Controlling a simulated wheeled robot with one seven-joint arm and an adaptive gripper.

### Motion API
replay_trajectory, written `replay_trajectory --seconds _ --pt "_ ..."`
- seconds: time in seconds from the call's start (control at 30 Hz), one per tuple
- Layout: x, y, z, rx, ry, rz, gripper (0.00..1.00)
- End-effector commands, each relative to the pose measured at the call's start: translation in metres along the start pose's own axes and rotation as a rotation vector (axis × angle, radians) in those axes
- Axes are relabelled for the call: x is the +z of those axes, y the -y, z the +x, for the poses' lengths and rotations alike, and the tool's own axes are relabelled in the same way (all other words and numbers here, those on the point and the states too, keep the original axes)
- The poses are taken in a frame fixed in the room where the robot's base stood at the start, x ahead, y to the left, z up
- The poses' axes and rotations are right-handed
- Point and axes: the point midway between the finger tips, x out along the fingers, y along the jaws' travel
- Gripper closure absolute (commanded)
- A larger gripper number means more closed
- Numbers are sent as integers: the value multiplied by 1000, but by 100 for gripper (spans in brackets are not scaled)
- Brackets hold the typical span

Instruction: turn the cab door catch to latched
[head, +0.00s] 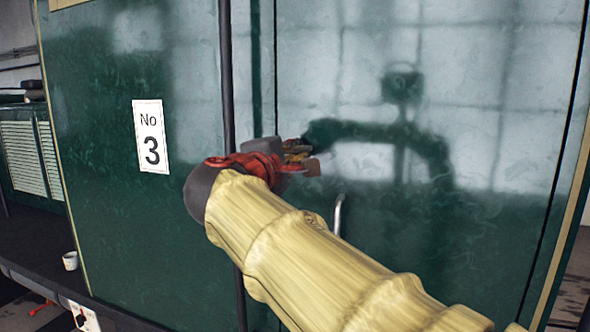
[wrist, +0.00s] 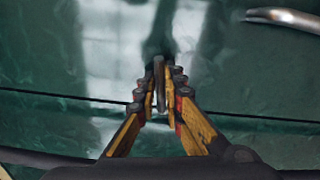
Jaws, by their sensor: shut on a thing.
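The cab door (head: 460,200) is a dark green panel with a dark seam along its left edge, and it looks flush with the side panel. My gripper (head: 298,152) is at the door's left edge, near this seam. In the wrist view my gripper (wrist: 160,82) has its fingers on both sides of the catch (wrist: 159,85), a narrow grey bar, and is shut on it. The bar points up and down in that view, roughly across the seam line. Its pivot is hidden, and in the head view my gripper hides the catch.
A bent metal door handle (head: 338,213) is just below and right of my gripper; it also shows in the wrist view (wrist: 285,18). A dark vertical rail (head: 227,80) stands left of the seam. A number 3 plate (head: 151,136) is further left. A white cup (head: 70,261) stands on the ledge.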

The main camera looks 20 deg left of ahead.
Motion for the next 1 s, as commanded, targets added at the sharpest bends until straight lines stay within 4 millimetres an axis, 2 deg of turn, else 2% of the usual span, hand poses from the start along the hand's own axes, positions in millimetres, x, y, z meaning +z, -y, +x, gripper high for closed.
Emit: replay_trajectory --seconds 0.03,0.4,0.93,0.97,1.0 --pt "-1 5 0 0 0 28 100" --pt "-1 3 0 -1 1 170 100" --pt "0 2 0 -2 1 191 100" --pt "0 2 0 -2 1 191 89" --pt "0 2 0 -2 1 191 87"
